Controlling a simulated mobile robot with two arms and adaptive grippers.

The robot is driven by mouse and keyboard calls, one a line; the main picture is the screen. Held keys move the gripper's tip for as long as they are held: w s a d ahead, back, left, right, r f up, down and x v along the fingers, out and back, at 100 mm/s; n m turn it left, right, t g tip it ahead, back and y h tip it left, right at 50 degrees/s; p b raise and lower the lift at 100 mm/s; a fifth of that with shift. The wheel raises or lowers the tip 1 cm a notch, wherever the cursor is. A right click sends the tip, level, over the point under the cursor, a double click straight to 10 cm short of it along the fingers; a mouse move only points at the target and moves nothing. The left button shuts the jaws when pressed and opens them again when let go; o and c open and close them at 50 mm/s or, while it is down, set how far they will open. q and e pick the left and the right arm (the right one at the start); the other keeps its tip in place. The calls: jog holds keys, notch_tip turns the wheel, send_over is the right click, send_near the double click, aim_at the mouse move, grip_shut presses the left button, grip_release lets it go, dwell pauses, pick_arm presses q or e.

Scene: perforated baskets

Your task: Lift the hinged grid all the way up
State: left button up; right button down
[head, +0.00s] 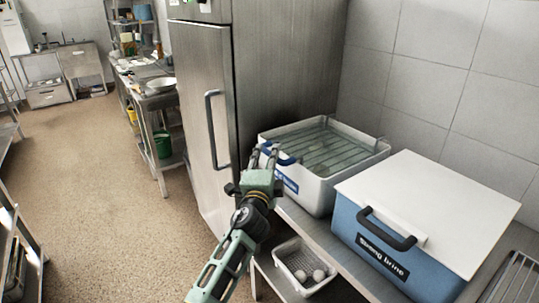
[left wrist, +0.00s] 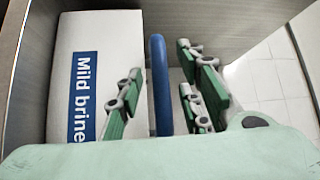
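The hinged grid (head: 328,146) lies flat inside the rim of a white tub (head: 318,191) labelled "Mild brine". A blue handle (head: 286,159) shows at the tub's near left edge. My left gripper (head: 265,155) is at this edge, close to the handle. In the left wrist view the blue handle (left wrist: 160,85) runs between the spread fingers of my left gripper (left wrist: 165,95), with gaps on both sides. The tub's label side (left wrist: 85,75) shows left of it. The grid's hinge cannot be made out. My right gripper is not in view.
A blue "Strong brine" box (head: 385,250) with a white lid and dark handle stands right of the tub on the metal counter. A steel cabinet (head: 210,120) stands close on the left. A small white basket (head: 300,268) with round items is below.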

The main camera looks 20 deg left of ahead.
pick_arm(q)
jog(key=shift+w+a+r, duration=0.15)
jog(key=shift+w, duration=0.95)
jog(key=shift+c, duration=0.4)
grip_shut()
